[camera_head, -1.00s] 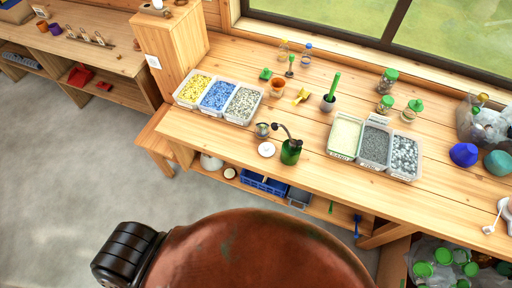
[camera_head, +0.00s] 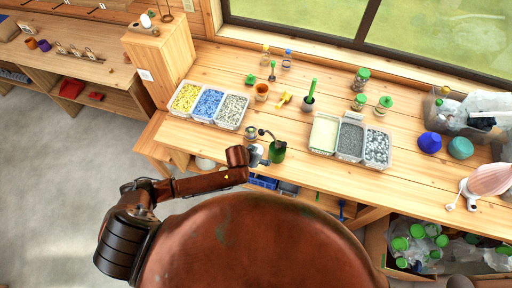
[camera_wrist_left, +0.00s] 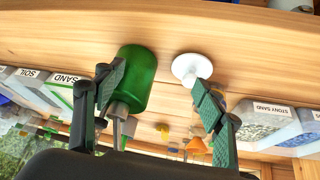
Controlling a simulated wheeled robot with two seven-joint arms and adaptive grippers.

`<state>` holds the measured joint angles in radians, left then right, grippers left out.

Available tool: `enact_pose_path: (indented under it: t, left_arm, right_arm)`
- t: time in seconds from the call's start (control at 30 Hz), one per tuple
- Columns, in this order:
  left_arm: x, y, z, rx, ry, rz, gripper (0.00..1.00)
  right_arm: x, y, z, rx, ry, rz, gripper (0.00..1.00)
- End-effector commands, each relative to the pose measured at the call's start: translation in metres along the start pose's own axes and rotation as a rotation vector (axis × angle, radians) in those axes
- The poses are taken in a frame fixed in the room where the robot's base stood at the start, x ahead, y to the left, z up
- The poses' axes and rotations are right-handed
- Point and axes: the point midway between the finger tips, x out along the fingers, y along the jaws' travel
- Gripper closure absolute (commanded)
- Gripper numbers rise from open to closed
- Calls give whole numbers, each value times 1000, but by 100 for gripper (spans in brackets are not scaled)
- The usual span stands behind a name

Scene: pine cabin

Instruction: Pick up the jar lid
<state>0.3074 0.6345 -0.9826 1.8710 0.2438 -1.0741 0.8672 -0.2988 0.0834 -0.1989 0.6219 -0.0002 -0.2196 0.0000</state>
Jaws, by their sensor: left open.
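The loose white jar lid (camera_wrist_left: 187,66), a round disc with a raised knob, lies on the wooden bench near its front edge. It shows in the left wrist view just ahead of one finger. In the head view it is mostly hidden by my left gripper. My left gripper (camera_head: 262,155) is open and empty, reaching in over the front edge; in the left wrist view its two fingers (camera_wrist_left: 158,82) stand apart. The green pump bottle (camera_wrist_left: 138,78) stands beside the lid, close to the other finger; it also shows in the head view (camera_head: 277,152). My right gripper is not in view.
Trays of yellow, blue and grey material (camera_head: 229,112) stand left of the lid. Labelled sand and stone trays (camera_head: 350,140) stand to the right. Jars with green lids (camera_head: 360,101) stand farther back.

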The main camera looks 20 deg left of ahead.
Motion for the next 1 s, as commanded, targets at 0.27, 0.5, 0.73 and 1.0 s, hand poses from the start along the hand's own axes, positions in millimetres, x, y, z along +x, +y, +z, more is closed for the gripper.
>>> enact_pose_path:
  t: [0.27, 0.5, 0.73, 1.0]
  left_arm:
    - [18, -54, -22, -22, -9, -83, 36]
    - [41, -61, -24, -29, -9, -90, 36]
    - [56, -61, -23, -29, -9, -91, 36]
    - [89, -61, -21, -28, -8, -90, 36]
  right_arm:
    - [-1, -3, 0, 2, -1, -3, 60]
    - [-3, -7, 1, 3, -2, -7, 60]
    - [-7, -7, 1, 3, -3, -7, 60]
    - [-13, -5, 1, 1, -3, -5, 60]
